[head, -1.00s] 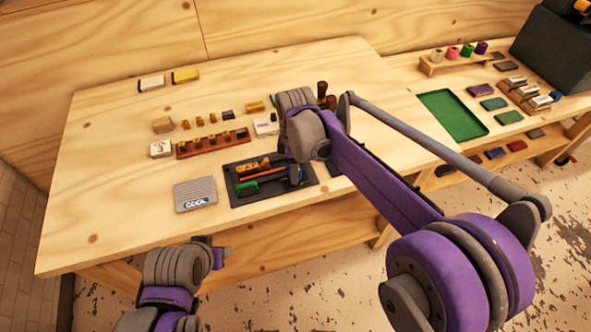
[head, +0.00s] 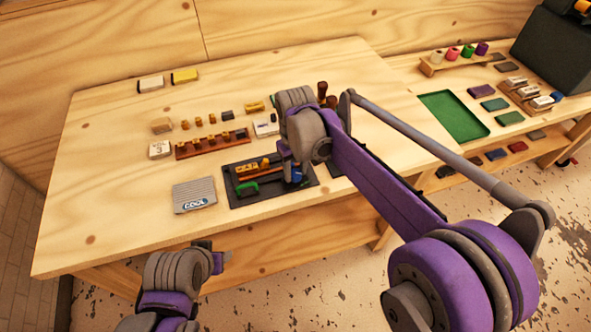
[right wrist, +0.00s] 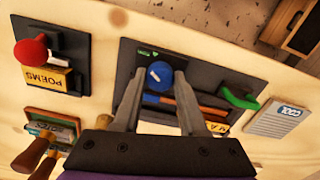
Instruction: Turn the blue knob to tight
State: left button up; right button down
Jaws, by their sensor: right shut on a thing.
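The blue knob (right wrist: 158,76) sits on a dark board (right wrist: 127,52) in the right wrist view. It has a white mark on top. My right gripper (right wrist: 161,74) is shut on it, with one finger on each side. In the head view a little of the blue knob (head: 297,173) shows beside my right gripper (head: 290,165), and my arm hides part of the board. My left gripper (head: 217,262) hangs empty in front of the table edge; its finger opening is unclear.
A green handle (right wrist: 238,97) and an orange bar (right wrist: 205,112) are on the same board. A grey COOL panel (head: 194,194) lies left of it. A red knob (right wrist: 32,51) stands on another board. The table's left side has free room.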

aim_at(295, 173)
jog(key=m, duration=0.5)
dwell(0.6)
jog(key=shift+c, duration=2.2)
grip_release()
jog(key=shift+r, duration=0.1)
notch_tip(295, 173, up, 11)
